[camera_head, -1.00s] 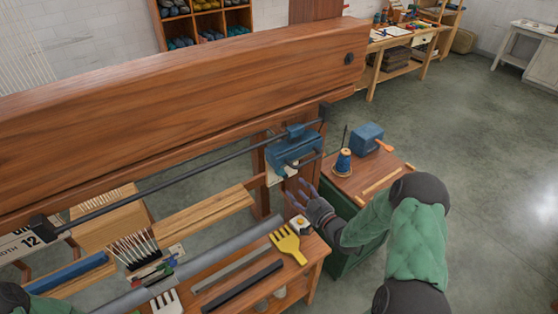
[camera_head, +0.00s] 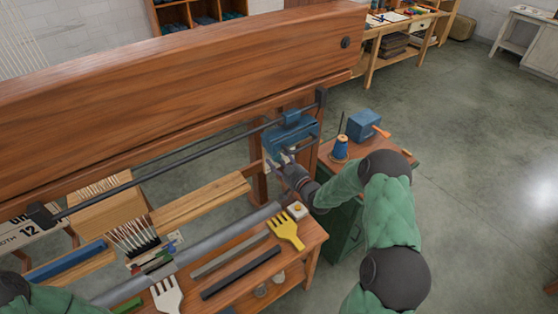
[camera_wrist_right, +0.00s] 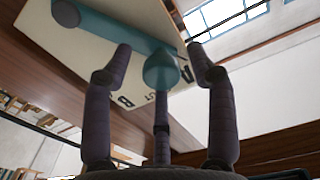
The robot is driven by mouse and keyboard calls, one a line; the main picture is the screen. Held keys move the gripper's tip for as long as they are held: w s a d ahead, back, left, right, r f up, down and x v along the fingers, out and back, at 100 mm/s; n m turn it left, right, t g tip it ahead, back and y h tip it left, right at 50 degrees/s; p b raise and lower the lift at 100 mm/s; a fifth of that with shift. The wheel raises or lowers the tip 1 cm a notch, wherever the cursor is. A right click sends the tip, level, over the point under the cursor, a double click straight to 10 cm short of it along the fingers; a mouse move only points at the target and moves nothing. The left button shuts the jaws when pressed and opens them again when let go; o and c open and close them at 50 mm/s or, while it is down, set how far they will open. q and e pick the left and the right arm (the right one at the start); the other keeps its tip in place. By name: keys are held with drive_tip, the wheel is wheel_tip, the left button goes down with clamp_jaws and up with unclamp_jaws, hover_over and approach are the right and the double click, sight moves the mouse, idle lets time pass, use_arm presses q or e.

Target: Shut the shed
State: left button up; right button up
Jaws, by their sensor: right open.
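In the head view a blue lever unit (camera_head: 290,140) sits on the loom's right post, under the long beam. My right gripper (camera_head: 277,166) is just below it, pointing up and left. In the right wrist view a teal lever (camera_wrist_right: 108,28) with a rounded knob (camera_wrist_right: 161,70) lies across a cream plate (camera_wrist_right: 75,50) with black letters. My right gripper's open fingers (camera_wrist_right: 160,52) stand around the knob, and the third finger overlaps its lower end. I cannot tell whether they touch it. My left gripper is not in view; only part of my left arm shows at the bottom left.
The thick wooden beam (camera_head: 180,70) and a dark rod (camera_head: 160,170) run across the loom. A bench (camera_head: 313,238) in front holds a yellow comb (camera_head: 286,229), a white comb (camera_head: 166,296) and dark bars. A green cabinet (camera_head: 342,235) stands right of the post. Open floor lies further right.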

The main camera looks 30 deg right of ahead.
clamp_jaws()
drive_tip(key=shift+d+m, duration=0.25)
drive_tip(key=shift+m, duration=0.05)
drive_tip(key=shift+w+d+r+m+b, duration=0.15)
drive_tip(key=shift+d+m+b, duration=0.1)
drive_tip(key=shift+d+m, duration=0.55)
drive_tip(key=shift+s+d+r+m+b, duration=0.1)
drive_tip(key=shift+d+r+m+b, duration=0.15)
drive_tip(key=shift+d+m, duration=0.6)
drive_tip(key=shift+w+d+r+m+b, duration=0.1)
drive_tip(key=shift+d+m+b, duration=0.3)
drive_tip(key=shift+m, duration=0.65)
drive_tip(key=shift+d, duration=0.1)
